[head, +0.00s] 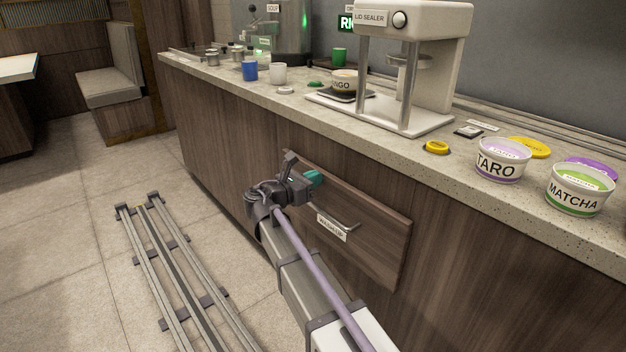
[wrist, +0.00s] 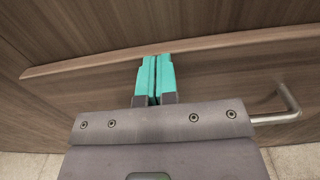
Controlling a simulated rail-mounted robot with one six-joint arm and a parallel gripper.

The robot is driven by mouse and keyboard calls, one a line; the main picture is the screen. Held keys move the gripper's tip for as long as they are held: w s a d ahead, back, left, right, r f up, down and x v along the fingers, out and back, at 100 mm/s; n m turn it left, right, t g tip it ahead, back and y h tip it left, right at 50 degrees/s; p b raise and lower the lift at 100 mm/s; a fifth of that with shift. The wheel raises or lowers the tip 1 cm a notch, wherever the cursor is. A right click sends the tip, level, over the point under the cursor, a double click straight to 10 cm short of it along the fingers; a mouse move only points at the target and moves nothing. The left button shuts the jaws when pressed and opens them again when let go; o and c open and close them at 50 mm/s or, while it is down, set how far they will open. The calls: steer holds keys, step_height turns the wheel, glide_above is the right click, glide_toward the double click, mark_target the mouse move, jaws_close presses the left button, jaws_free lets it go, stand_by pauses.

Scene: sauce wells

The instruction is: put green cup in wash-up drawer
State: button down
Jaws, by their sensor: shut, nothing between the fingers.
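The green cup (head: 339,57) stands upright at the back of the counter, left of the lid sealer, in the head view. The wash-up drawer (head: 375,248) is in the counter front; its front panel stands slightly proud, and I cannot see inside it. Its bar handle (head: 338,222) has a label below it; the handle also shows at the right in the wrist view (wrist: 288,108). My gripper (head: 315,178) is at the drawer's upper left part, left of the handle. Its teal fingers (wrist: 154,68) are shut together and empty, close to the drawer's top edge.
A blue cup (head: 250,71) and a white cup (head: 278,73) stand on the counter. The lid sealer (head: 425,70), a bowl on a scale (head: 344,82), and the taro (head: 502,160) and matcha (head: 580,190) tubs stand further right. A floor rail (head: 170,270) runs left of the counter.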

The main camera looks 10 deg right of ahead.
steer(key=v, duration=1.4)
steer(key=s+d+f+m+g+y, duration=0.45)
steer(key=s+f+m+y, duration=0.4)
steer(key=f+m, duration=0.45)
steer(key=s+d+f+m+g+y+p, duration=0.1)
steer(key=s+d+m+g+y, duration=0.1)
steer(key=s+m+y, duration=0.3)
steer(key=s+d+f+m+g+y+p, duration=0.1)
steer(key=s+d+m+g+y, duration=0.15)
steer(key=s+m, duration=0.4)
steer(key=d+r+p, duration=0.3)
steer(key=r+p, duration=3.4)
steer(key=p, duration=0.1)
steer(key=shift+s+d+r+n+t, duration=0.25)
steer(key=shift+s+r+n+t, duration=0.1)
steer(key=shift+s+n, duration=0.1)
